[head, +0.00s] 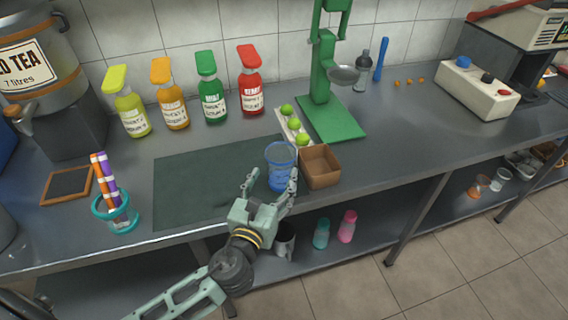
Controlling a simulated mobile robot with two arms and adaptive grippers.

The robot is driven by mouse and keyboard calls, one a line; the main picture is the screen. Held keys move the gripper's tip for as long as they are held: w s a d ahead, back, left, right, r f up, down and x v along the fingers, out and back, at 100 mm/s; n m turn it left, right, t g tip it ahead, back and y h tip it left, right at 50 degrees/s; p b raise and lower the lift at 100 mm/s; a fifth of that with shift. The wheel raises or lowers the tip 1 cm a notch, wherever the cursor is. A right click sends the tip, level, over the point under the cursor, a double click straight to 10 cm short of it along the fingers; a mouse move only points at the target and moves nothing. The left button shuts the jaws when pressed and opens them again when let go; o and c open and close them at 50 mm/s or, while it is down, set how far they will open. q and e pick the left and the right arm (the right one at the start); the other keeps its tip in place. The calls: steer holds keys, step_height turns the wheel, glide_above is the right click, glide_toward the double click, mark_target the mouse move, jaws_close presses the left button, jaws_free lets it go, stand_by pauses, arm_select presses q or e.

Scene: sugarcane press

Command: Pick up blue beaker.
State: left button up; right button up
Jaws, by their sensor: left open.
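The blue beaker (280,155) is see-through and stands upright on the counter near its front edge, at the right end of a dark mat. My left gripper (271,180) is open in front of the beaker. One finger is at the beaker's left and the other overlaps its lower right side in the picture. Whether the fingers touch it, I cannot tell. My right gripper is not in view.
A brown open box (320,167) stands close to the beaker's right. Limes lie in a white tray (283,122) behind it, beside a green press (336,122). Several syrup bottles stand along the wall. The dark mat (195,180) is clear.

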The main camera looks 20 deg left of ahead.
mark_target(285, 157)
arm_select(q)
steer(key=w+b, duration=0.1)
steer(key=w, duration=0.1)
steer(key=shift+w+d, duration=0.15)
steer(key=shift+w, duration=0.25)
steer(key=shift+w+f+b, duration=0.1)
steer(key=shift+w+b, duration=0.2)
steer(key=shift+w, duration=1.25)
steer(key=c, duration=1)
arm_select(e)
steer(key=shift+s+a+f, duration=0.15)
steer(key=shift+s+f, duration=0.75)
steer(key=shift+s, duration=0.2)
